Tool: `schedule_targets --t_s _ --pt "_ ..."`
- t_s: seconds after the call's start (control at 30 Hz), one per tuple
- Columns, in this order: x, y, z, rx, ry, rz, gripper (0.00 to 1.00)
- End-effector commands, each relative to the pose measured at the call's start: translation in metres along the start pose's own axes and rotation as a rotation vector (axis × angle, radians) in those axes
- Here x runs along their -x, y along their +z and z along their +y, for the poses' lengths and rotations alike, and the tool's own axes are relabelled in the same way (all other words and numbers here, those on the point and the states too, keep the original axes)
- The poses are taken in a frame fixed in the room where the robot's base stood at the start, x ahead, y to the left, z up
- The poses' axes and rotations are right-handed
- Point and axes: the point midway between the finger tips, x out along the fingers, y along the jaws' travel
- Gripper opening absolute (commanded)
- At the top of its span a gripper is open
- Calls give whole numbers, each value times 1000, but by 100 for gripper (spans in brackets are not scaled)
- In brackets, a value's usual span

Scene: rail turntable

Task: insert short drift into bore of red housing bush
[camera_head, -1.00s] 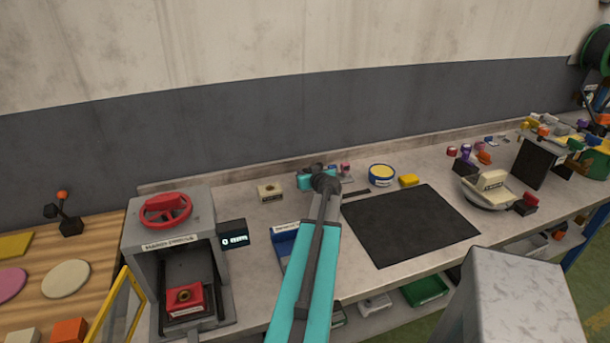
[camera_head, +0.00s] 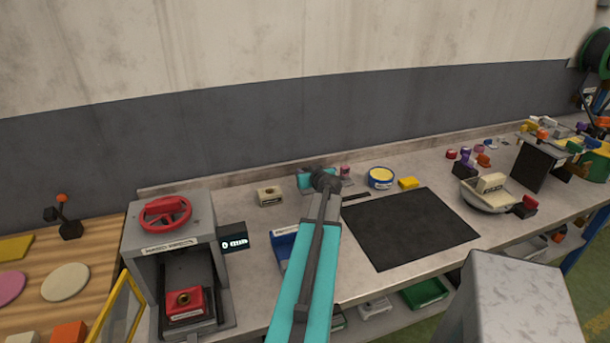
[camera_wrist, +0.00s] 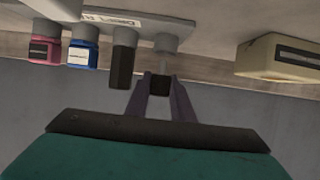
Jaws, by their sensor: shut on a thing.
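The red housing bush (camera_head: 184,303), a red block with a brass-coloured bore on top, sits inside the hand press (camera_head: 168,245) at the left. In the wrist view, my gripper (camera_wrist: 160,90) is shut on a dark, square-ended piece, apparently the short drift (camera_wrist: 160,84), beside a grey holder (camera_wrist: 150,25). I cannot tell whether the piece is clear of the holder. A longer dark tool (camera_wrist: 123,65) is beside it, with blue (camera_wrist: 82,50) and pink (camera_wrist: 45,48) ones further left. My arm mostly hides the gripper in the head view.
A cream block (camera_head: 270,195) stands left of my wrist; a yellow-topped tin (camera_head: 381,177) and yellow block (camera_head: 408,183) stand right. A black mat (camera_head: 410,228) lies clear on the bench. The press has a yellow-framed guard (camera_head: 118,308) at its front left.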

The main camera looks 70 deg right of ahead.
Motion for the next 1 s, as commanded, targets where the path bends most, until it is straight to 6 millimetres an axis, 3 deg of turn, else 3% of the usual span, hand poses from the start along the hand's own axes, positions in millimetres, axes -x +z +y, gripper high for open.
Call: schedule_targets --t_s 1.0 --pt "12 -29 0 1 0 1 0"
